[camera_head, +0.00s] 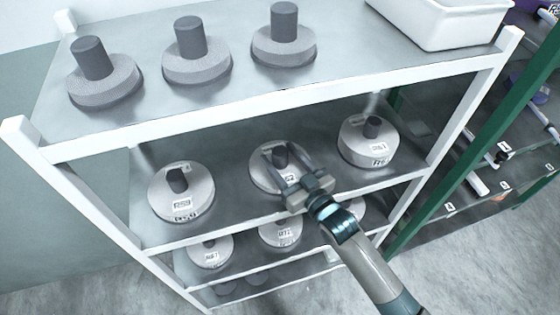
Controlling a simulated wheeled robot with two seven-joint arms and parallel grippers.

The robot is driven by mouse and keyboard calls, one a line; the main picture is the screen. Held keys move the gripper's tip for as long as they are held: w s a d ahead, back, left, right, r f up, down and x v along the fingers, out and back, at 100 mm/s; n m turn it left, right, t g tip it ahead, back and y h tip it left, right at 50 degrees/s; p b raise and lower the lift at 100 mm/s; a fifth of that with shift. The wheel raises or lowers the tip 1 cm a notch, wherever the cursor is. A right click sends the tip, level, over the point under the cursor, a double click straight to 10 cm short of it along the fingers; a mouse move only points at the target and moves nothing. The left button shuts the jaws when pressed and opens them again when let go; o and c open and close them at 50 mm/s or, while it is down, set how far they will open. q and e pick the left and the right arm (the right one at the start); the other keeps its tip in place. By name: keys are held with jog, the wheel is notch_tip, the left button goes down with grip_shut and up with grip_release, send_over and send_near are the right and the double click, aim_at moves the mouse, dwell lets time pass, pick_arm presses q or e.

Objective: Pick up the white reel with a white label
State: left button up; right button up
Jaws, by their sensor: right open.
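The middle shelf holds three white reels with dark cores and white labels: a left reel (160,200), a middle reel (262,182) and a right reel (352,148). My right gripper (286,158) is at the middle reel, its open fingers reaching over the reel on either side of the dark core (280,157). I cannot tell whether the fingers touch the core. The gripper hides part of the middle reel's right side and label. My left gripper is not in view.
Three grey reels (196,65) and a white bin (445,22) stand on the top shelf (235,75). Lower shelves hold more white reels (211,252). White posts and shelf edges (250,108) frame the reels closely. A green-framed rack (458,140) stands at the right.

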jog(key=shift+w+a, duration=0.15)
jog(key=shift+w, duration=0.05)
dwell(0.3)
grip_shut()
jog(key=shift+r, duration=0.1)
